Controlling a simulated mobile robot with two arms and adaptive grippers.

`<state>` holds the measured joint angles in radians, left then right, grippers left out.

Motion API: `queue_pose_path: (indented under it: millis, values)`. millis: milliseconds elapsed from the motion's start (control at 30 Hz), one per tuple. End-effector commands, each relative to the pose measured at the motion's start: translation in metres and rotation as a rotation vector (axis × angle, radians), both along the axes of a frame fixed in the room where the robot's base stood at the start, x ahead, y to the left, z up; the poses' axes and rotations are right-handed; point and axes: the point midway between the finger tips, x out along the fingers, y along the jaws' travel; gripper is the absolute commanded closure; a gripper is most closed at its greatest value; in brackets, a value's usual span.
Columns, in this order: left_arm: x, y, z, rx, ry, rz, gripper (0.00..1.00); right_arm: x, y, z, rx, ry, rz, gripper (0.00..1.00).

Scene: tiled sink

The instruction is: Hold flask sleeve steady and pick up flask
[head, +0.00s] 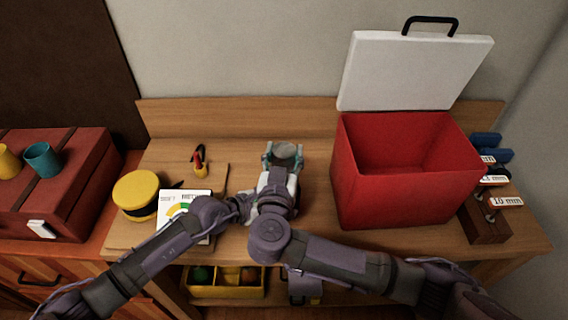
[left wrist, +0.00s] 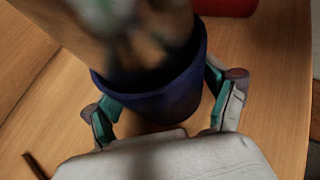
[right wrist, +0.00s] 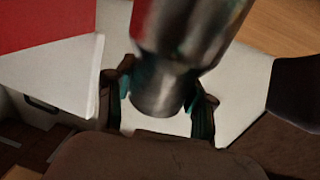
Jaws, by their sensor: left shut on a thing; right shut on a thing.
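The flask (head: 285,150) is shiny grey metal; in the head view I look down on its round top. My right gripper (head: 283,158) is shut on it, one teal-padded finger on each side. In the right wrist view the flask (right wrist: 172,55) stands between the right fingers (right wrist: 163,98). The flask sleeve (left wrist: 165,98) is a dark blue cup in the left wrist view. My left gripper (left wrist: 168,103) is shut around it near the wooden top. The flask's blurred body (left wrist: 140,35) rises from the sleeve's mouth; its lower end is hidden. My right arm hides the sleeve in the head view.
A large open red box (head: 385,205) with a white lid stands close on the right. Wrenches on a wooden block (head: 488,225) stand far right.

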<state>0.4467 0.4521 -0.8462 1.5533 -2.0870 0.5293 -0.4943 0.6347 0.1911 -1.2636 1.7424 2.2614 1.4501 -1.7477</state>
Motion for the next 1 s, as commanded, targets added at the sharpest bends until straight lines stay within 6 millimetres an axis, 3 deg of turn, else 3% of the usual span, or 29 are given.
queue_pose_path:
  millis: [200, 400, 800, 833, 900, 1000]
  values:
    - [0.0, 0.0, -0.001, 0.002, 0.002, 0.0, 0.34, 0.0, 0.001, 0.047, 0.008, -0.006, 0.001, 1.0]
    - [0.0, 0.001, -0.001, 0.002, 0.002, 0.0, 0.35, 0.0, 0.001, 0.079, 0.006, -0.006, 0.001, 1.0]
    - [-0.001, 0.001, -0.002, 0.003, 0.003, 0.0, 0.35, 0.0, 0.0, 0.09, 0.002, -0.004, -0.001, 1.0]
    - [-0.001, 0.001, -0.002, 0.003, 0.003, 0.0, 0.12, 0.0, 0.0, 0.09, 0.002, -0.004, -0.001, 1.0]
    - [-0.001, 0.001, -0.002, 0.003, 0.003, 0.0, 0.0, 0.0, 0.0, 0.089, 0.002, -0.004, -0.001, 1.0]
    - [0.0, 0.0, -0.001, 0.002, 0.002, 0.0, 0.0, 0.0, 0.0, 0.089, 0.002, -0.004, -0.001, 1.0]
